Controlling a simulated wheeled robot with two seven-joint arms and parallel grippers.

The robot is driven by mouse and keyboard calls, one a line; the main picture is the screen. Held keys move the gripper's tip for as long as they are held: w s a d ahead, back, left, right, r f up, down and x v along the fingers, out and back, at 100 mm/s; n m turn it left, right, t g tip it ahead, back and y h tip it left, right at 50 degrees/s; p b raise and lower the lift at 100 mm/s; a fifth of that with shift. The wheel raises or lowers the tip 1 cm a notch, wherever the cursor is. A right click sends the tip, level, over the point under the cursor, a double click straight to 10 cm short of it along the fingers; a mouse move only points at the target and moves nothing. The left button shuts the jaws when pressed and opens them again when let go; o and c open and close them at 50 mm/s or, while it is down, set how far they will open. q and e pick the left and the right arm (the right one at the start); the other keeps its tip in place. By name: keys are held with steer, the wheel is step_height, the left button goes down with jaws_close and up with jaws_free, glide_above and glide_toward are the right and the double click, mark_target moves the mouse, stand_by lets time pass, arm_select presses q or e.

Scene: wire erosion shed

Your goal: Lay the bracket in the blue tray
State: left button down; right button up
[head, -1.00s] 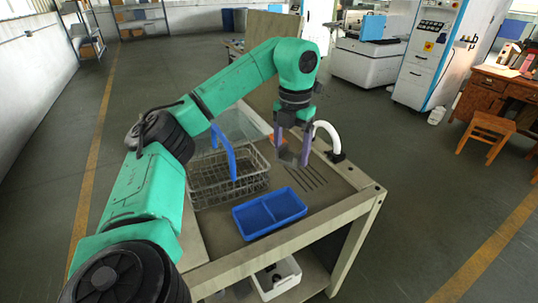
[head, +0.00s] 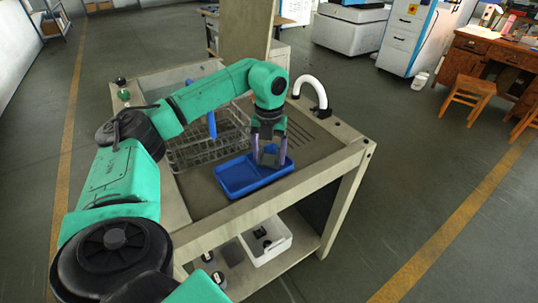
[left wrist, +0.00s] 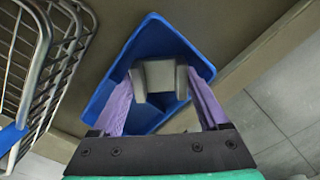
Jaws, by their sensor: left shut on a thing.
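The blue tray (head: 232,193) sits on the workbench near its front edge; it also shows in the left wrist view (left wrist: 98,100). My left gripper (head: 269,160) points down over the tray's right part. Its purple fingers are shut on the grey bracket (head: 269,159). In the left wrist view the bracket (left wrist: 159,76) is between the fingertips, with blue tray around it. I cannot tell whether the bracket touches the tray floor. The gripper hides part of the tray. My right gripper is out of view.
A wire basket (head: 195,151) with a blue handle stands behind and left of the tray. A white curved pipe (head: 312,88) rises at the bench's back right. Slots lie right of the gripper. A white bin (head: 268,246) is on the lower shelf.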

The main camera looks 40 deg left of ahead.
mark_target(270, 159)
arm_select(q)
steer(key=shift+w+f, duration=0.1)
steer(key=shift+f, duration=0.3)
jaws_free()
steer(key=shift+f, duration=0.1)
step_height(270, 159, up, 9)
steer(key=shift+f, duration=0.15)
step_height(270, 159, up, 4)
steer(key=shift+f+p, duration=0.2)
steer(key=shift+p, duration=0.35)
